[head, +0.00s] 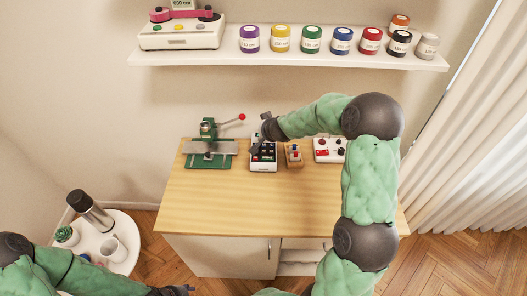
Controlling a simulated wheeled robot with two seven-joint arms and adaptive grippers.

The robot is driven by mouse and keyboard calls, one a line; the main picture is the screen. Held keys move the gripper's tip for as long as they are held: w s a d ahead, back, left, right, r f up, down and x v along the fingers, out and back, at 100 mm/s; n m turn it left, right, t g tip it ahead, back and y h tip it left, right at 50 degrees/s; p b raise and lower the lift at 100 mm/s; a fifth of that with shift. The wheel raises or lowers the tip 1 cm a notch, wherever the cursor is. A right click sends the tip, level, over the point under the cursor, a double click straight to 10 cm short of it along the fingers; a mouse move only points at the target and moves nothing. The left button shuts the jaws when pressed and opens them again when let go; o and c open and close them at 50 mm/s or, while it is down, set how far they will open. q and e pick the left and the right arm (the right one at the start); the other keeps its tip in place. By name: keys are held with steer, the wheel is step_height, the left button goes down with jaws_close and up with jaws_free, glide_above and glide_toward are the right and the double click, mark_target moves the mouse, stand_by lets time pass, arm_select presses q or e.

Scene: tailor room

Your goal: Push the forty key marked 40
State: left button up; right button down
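A small white device with dark and coloured keys (263,167) sits on the wooden table, left of its middle. The marking 40 is too small to read, so I cannot tell which key carries it. My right gripper (259,142) reaches in from the right over the back of this device and hides part of its upper keys. I cannot tell whether it touches a key or whether its fingers are apart. My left gripper (184,289) is low at the bottom edge, in front of the cabinet and away from the device; its fingers are too small to judge.
A green press with a red-knobbed lever (209,146) stands left of the device. A small wooden holder (294,155) and a white box with red buttons (328,149) stand right. The table front (260,210) is clear. A shelf with jars (290,59) hangs above.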

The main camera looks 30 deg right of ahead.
steer(key=b, duration=0.8)
glide_above(264, 152)
steer(key=shift+s+f, duration=0.1)
steer(key=shift+f, duration=3.75)
steer(key=shift+f+b, duration=0.55)
steer(key=shift+b, duration=0.05)
steer(key=shift+f, duration=0.1)
steer(key=shift+f, duration=0.3)
steer(key=shift+f+b, duration=0.45)
steer(key=shift+b, duration=0.05)
steer(key=shift+r, duration=0.15)
steer(key=shift+r+p, duration=0.7)
steer(key=shift+p, duration=0.25)
